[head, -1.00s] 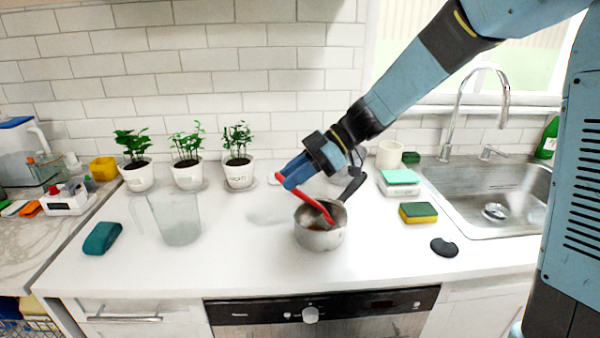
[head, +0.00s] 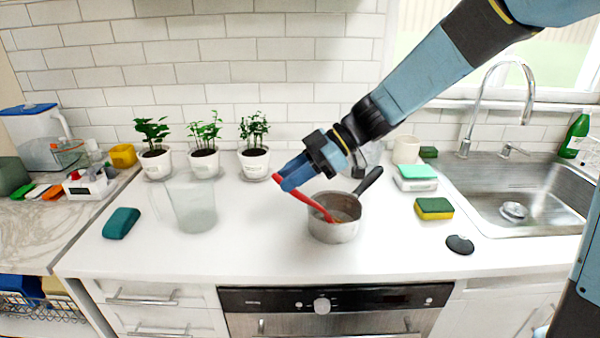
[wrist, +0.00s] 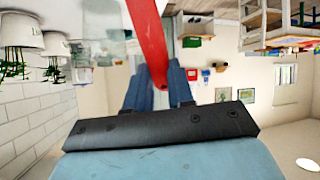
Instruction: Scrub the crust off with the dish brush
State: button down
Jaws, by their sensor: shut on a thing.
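My gripper (head: 287,180) is shut on the red handle of the dish brush (head: 306,198), above and to the left of the pot. In the wrist view the red brush handle (wrist: 149,45) sits between my blue fingers (wrist: 158,88). The brush slants down to the right, its head end inside the steel pot (head: 334,232). The pot stands upright on the white counter, its dark handle (head: 369,180) pointing back right. Something brownish shows in the pot by the brush head. Whether the bristles touch the crust is too small to tell.
A glass jug (head: 192,205) and teal sponge (head: 121,223) stand left of the pot. Potted plants (head: 253,163) line the wall. A yellow-green sponge (head: 434,208), black disc (head: 460,244) and sink (head: 520,195) are on the right. The counter in front of the pot is clear.

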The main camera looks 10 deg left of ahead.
jog(key=shift+s+a, duration=0.15)
jog(key=shift+s, duration=0.15)
jog(key=shift+a, duration=0.85)
jog(key=shift+w+d, duration=0.45)
jog(key=shift+w, duration=0.3)
jog(key=shift+w+d, duration=0.45)
jog(key=shift+w, duration=0.3)
jog(key=shift+w, duration=0.1)
jog(key=w+d, duration=0.2)
jog(key=w, duration=0.1)
jog(key=shift+s+a, duration=0.15)
